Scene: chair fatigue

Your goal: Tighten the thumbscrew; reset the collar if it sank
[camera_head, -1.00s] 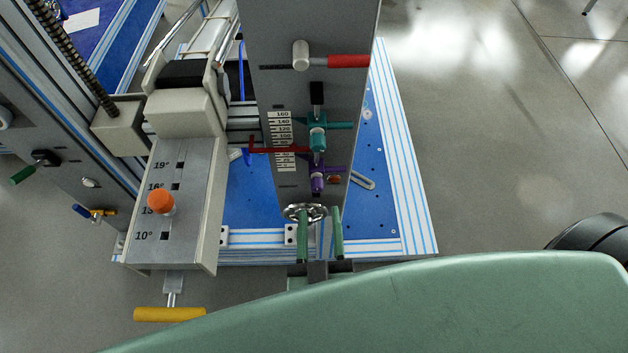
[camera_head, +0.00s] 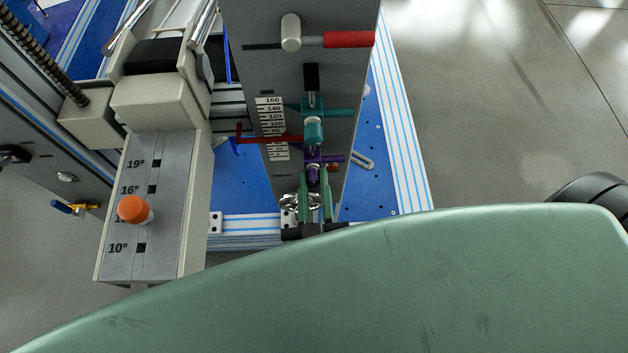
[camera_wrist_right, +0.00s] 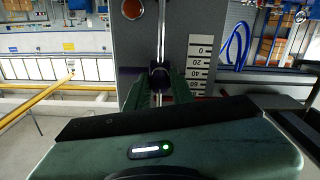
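A grey upright plate (camera_head: 246,75) has a slot with a printed scale (camera_head: 269,118) beside it. A teal collar (camera_head: 314,132) with a side lever sits on the slot. A purple collar (camera_head: 331,158) sits just below it, its round thumbscrew (camera_head: 313,177) facing out. A thin red pointer (camera_head: 262,139) crosses the lower scale. My right gripper (camera_head: 315,173) has green fingers on both sides of the purple thumbscrew, with no clear gap. In the right wrist view the thumbscrew (camera_wrist_right: 160,79) fills the space between the fingertips. My left gripper is not in view.
A red-handled lever (camera_head: 348,40) is higher on the plate. Left of it stands a grey angle bracket (camera_head: 165,230) with an orange knob (camera_head: 134,209). A chrome ring (camera_head: 290,202) is low by my fingers. Open floor (camera_head: 480,120) lies to the right.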

